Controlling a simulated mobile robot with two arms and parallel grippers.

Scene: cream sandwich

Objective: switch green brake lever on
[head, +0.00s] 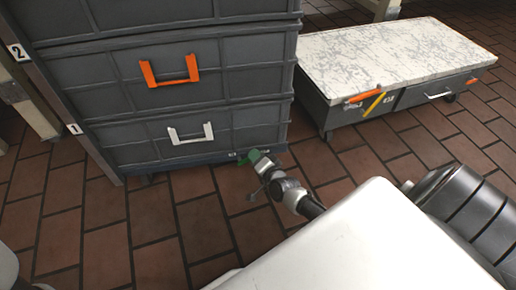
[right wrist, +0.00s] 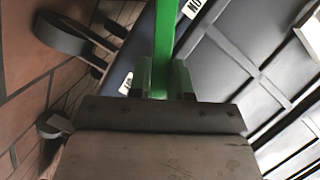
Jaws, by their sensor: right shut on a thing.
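The green brake lever (head: 255,156) shows as a small green piece at the lower right corner of the grey drawer stack. In the right wrist view the lever (right wrist: 166,38) is a long green bar running up between the fingers. My right gripper (head: 264,167) is at the lever, low near the floor. In the right wrist view its two short fingers (right wrist: 161,78) are shut on the bar, one on each side. The lever's near end is hidden by the gripper. My left gripper is not in view.
The grey drawer stack (head: 222,110) has an orange handle (head: 170,78) and a white handle (head: 190,138). A low cart (head: 410,50) with a pale top stands at the right. A caster wheel (right wrist: 62,36) is close to the gripper. Brick-tiled floor (head: 155,225) lies in front.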

